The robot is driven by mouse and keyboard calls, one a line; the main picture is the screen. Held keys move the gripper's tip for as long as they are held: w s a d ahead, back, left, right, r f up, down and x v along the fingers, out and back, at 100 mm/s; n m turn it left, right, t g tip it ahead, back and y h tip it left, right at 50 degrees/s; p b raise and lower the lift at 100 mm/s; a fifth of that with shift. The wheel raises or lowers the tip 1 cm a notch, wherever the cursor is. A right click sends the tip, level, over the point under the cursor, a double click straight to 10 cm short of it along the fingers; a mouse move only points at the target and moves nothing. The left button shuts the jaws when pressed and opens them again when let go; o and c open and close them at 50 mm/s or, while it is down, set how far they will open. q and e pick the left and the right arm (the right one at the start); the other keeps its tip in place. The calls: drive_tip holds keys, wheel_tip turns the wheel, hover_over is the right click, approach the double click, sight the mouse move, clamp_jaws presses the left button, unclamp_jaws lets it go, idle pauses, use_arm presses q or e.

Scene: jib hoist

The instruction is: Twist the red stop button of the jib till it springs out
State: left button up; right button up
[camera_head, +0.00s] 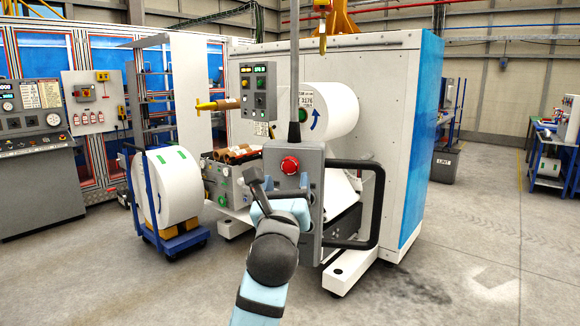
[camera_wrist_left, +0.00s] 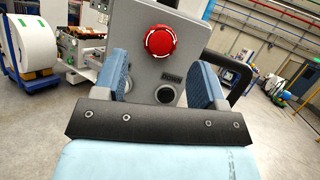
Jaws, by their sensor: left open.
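The red stop button (camera_head: 290,165) sits on the upper front of the grey jib control box (camera_head: 310,245), which hangs from a vertical pole. In the left wrist view the red button (camera_wrist_left: 160,40) is a round knob with pale marks, above a dark round button (camera_wrist_left: 165,94) labelled DOWN. My left gripper (camera_head: 262,190) is in front of the box, below and left of the red button. In the left wrist view its two blue-padded fingers (camera_wrist_left: 161,75) are spread with nothing between them. The red button lies beyond and above the fingertips, apart from them. My right gripper is not in view.
A black loop handle (camera_head: 378,205) sticks out from the box's right side. A white machine (camera_head: 385,110) with a paper roll stands behind. A blue cart with a white roll (camera_head: 172,185) stands at left.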

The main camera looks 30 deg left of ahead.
sight(289, 170)
use_arm(q)
drive_tip(key=shift+x, duration=2.3)
drive_tip(key=shift+c, duration=0.2)
